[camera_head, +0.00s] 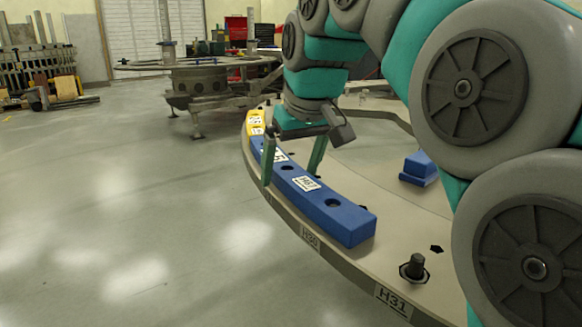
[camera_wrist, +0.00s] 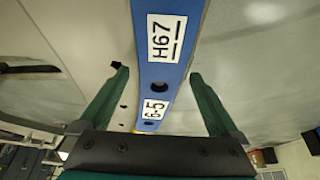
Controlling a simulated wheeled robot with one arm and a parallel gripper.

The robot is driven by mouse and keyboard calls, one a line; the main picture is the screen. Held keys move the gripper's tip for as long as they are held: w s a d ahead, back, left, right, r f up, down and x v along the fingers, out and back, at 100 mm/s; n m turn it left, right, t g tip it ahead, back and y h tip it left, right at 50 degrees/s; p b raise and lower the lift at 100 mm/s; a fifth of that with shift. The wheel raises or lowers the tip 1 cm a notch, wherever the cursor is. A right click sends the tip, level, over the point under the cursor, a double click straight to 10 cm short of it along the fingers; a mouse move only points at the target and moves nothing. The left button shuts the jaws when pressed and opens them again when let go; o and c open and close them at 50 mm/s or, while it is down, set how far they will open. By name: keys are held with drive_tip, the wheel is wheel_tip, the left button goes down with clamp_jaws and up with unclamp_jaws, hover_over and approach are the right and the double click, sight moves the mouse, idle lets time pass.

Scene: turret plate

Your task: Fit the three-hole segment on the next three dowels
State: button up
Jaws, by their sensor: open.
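The blue curved segment (camera_head: 345,221) lies along the rim of the ring plate (camera_head: 385,246), its far end close to a yellow segment (camera_head: 255,123). It has dark round holes and a white H67 label; the blue segment also shows in the wrist view (camera_wrist: 170,55). I cannot tell whether dowels are inside its holes or whether it sits flush. My gripper (camera_head: 289,178) is open, one finger on each side of the blue segment; the wrist view shows gaps between the fingers and its sides (camera_wrist: 158,75). A dark dowel (camera_head: 414,266) stands bare on the plate beyond the near end.
A small blue block (camera_head: 418,170) sits on the plate to the right. Rim labels read H36 (camera_head: 310,238) and H31 (camera_head: 393,301). Another round table (camera_head: 200,82) stands behind, with a red cabinet (camera_head: 236,30) further back. The floor (camera_head: 130,220) at left is clear.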

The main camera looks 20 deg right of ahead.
drive_tip(key=shift+v, duration=3.85)
